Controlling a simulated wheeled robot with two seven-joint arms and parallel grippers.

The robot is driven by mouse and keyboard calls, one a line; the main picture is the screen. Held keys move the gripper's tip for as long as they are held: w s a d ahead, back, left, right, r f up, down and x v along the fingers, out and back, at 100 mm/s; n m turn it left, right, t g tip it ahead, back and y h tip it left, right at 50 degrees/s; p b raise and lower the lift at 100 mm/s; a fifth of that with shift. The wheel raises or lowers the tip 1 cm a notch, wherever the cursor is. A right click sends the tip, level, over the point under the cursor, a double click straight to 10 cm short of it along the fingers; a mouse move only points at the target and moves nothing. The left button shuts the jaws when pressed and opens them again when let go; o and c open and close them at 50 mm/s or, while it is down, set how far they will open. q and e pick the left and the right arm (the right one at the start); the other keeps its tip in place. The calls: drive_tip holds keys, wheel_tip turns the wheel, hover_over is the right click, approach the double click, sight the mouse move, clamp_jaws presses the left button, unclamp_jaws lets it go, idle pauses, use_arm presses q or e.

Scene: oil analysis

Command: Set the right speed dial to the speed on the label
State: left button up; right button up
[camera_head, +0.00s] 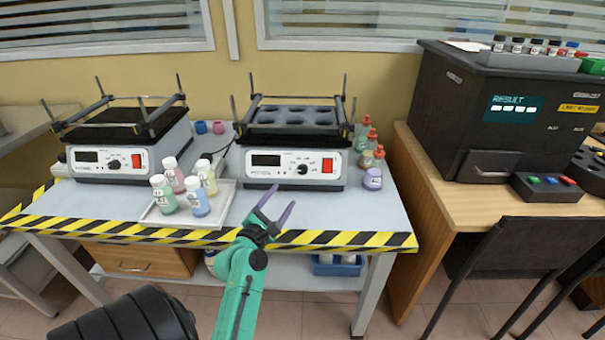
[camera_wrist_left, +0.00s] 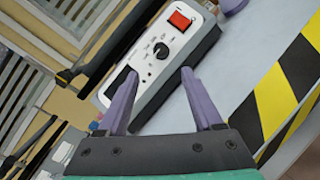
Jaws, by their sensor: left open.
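Two white shakers stand on the table. The right shaker (camera_head: 295,166) has a dark display (camera_head: 266,160), a small black speed dial (camera_head: 302,169) and a red switch (camera_head: 327,165) on its front. In the left wrist view its dial (camera_wrist_left: 161,51) and red switch (camera_wrist_left: 180,19) show ahead of the fingers. My left gripper (camera_head: 272,203) is open and empty, in front of the right shaker and apart from the dial. Its purple fingers (camera_wrist_left: 160,95) also show in the left wrist view. The label's speed cannot be read. My right gripper is not in view.
The left shaker (camera_head: 130,163) has its own dial. A white tray (camera_head: 225,212) with several capped bottles stands between the shakers, near the front. Red-capped bottles (camera_head: 372,150) and a purple bottle (camera_head: 372,179) stand right of the right shaker. Striped tape (camera_head: 335,241) marks the front edge.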

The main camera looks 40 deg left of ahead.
use_arm(q)
approach(301, 172)
drive_tip(key=shift+w+a+b, duration=0.2)
drive_tip(key=shift+w+b, duration=0.2)
drive_tip(key=shift+w, duration=0.1)
drive_tip(key=b+x, duration=0.1)
drive_tip(key=x, duration=0.2)
drive_tip(key=b+x, duration=0.1)
drive_tip(key=x, duration=0.3)
drive_tip(key=shift+f, duration=0.2)
drive_tip(key=shift+w+r, duration=0.1)
drive_tip(key=shift+w, duration=0.15)
clamp_jaws()
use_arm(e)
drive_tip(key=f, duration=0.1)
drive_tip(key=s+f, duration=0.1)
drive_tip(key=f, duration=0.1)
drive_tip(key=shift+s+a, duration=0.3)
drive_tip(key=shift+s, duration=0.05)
